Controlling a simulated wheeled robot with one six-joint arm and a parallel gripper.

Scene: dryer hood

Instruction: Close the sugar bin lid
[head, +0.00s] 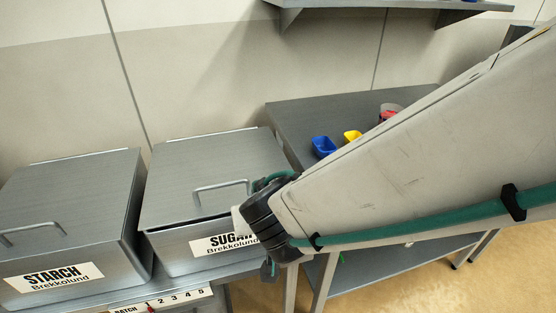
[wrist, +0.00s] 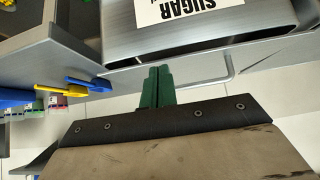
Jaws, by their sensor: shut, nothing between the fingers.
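The sugar bin (head: 180,250) is a grey metal box with a SUGAR label, left of centre in the head view. Its lid (head: 195,165) lies nearly flat over it, with a narrow dark gap along the front edge. A bar handle (head: 220,186) is on the lid. In the wrist view the picture is inverted; the bin front (wrist: 125,20) is at the top, and the lid handle (wrist: 228,72) is below it. My gripper (wrist: 157,70) has green fingers, shut and empty, close to the lid's front edge; contact cannot be told. My wrist hides part of the bin's right side in the head view.
The starch bin (head: 70,210), lid down, stands left of the sugar bin. A metal table (head: 290,118) at the right holds a blue scoop (head: 323,146), a yellow scoop (head: 352,136) and a red item (head: 390,110). A wall shelf (head: 340,4) hangs above.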

